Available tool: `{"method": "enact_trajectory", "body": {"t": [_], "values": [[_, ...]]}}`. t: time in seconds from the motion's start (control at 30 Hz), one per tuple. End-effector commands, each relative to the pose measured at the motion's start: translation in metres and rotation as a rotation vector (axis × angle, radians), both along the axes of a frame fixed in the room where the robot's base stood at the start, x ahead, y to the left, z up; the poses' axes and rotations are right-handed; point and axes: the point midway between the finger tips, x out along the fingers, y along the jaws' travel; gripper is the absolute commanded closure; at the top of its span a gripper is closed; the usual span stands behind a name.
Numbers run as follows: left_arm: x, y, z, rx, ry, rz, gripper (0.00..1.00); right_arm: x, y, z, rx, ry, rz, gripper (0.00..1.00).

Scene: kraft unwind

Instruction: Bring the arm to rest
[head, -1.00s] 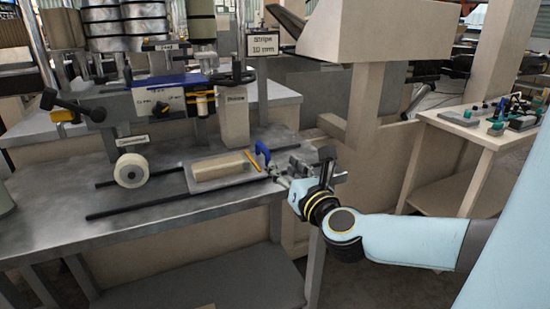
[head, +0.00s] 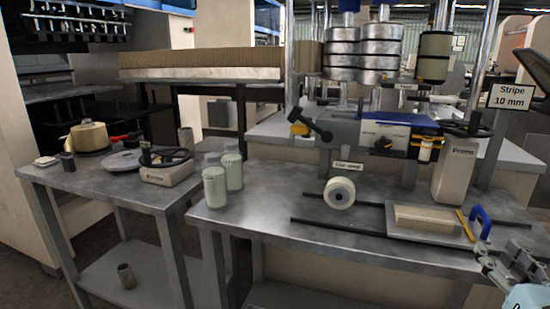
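My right gripper (head: 508,264) shows at the right edge of the head view, by the front right corner of the metal bench (head: 260,213). Only its grey finger parts and a bit of pale blue arm are in the picture. I cannot tell whether its fingers are open or shut, and I see nothing clearly held in it. A blue handle (head: 480,221) stands just behind it on the bench. My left gripper is out of the picture.
The bench carries a tape roll (head: 340,193), a tan block (head: 424,218) on a plate, a yellow stick (head: 465,224) and pale canisters (head: 215,186). A side table (head: 95,181) at left holds a tan roll (head: 89,136) and a dispenser (head: 167,167). Floor shows between the tables.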

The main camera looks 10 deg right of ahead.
Motion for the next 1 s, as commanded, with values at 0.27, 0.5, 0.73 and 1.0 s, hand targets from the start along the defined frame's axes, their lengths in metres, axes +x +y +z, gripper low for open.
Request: {"method": "enact_trajectory", "body": {"t": [0.27, 0.5, 0.73, 1.0], "values": [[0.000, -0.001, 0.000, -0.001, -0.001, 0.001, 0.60, 0.015, 0.186, 0.016, -1.024, 0.230, 0.674, 0.64], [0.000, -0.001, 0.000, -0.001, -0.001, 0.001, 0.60, -0.039, 0.246, -0.032, -2.088, 0.387, 1.168, 0.64], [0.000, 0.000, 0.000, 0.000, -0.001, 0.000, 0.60, -0.085, 0.220, -0.056, -2.608, 0.496, 1.534, 0.64], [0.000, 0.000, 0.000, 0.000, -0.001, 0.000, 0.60, -0.136, 0.177, -0.055, 2.227, -0.445, -1.548, 0.64]]}}
